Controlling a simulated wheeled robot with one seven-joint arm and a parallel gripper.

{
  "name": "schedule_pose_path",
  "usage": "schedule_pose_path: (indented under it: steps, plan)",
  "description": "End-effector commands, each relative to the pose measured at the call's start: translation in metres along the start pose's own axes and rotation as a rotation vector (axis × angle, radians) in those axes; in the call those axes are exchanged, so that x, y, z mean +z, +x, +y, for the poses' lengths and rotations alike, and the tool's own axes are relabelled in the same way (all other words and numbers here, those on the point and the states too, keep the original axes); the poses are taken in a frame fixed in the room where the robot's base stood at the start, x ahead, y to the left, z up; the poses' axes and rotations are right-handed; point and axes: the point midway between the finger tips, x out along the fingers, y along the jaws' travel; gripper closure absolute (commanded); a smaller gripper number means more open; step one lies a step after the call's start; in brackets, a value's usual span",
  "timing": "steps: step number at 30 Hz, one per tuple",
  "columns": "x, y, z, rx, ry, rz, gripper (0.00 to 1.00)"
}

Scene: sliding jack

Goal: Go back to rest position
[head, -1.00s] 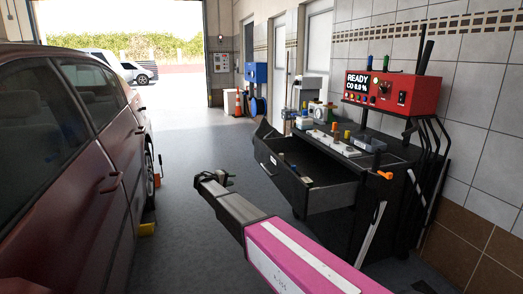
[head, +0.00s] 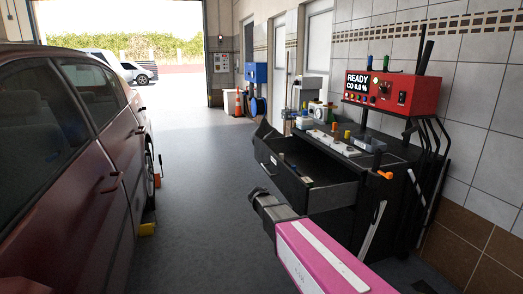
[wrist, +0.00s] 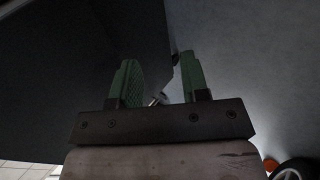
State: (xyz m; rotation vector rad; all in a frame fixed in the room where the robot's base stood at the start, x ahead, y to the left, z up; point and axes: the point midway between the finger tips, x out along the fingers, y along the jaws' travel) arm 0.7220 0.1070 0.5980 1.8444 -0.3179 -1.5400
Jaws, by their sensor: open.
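My gripper (wrist: 160,80) has two green fingers standing apart in the wrist view, with nothing held between them. Beyond them a small pale metal piece shows, too small to identify. In the head view the end of my pink arm (head: 262,200) is beside the open drawer (head: 332,198), below its front; its fingertips cannot be made out there. The drawer belongs to the black workshop cart (head: 350,230) and is pulled out, with a handle (head: 268,168) on its front.
A dark red car (head: 75,200) stands along the left. Grey floor (head: 200,200) is clear between car and cart, toward the open garage door.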

Motion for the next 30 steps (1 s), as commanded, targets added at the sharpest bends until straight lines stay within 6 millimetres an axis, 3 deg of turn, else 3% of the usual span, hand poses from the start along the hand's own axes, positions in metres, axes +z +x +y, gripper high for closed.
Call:
schedule_pose_path:
  steps: [1, 6, 9, 12, 18, 30]
  plan:
    - [0.045, 0.009, 0.007, -0.067, 0.027, -0.030, 0.58]
    - [0.151, 0.029, 0.010, -0.323, 0.137, -0.109, 0.58]
    - [0.201, 0.029, 0.008, -0.459, 0.204, -0.139, 0.58]
    - [0.237, 0.025, 0.006, -0.566, 0.264, -0.156, 0.58]
    - [0.267, 0.018, 0.002, -0.678, 0.329, -0.164, 0.58]
    - [0.267, 0.018, 0.002, -0.688, 0.334, -0.165, 0.58]
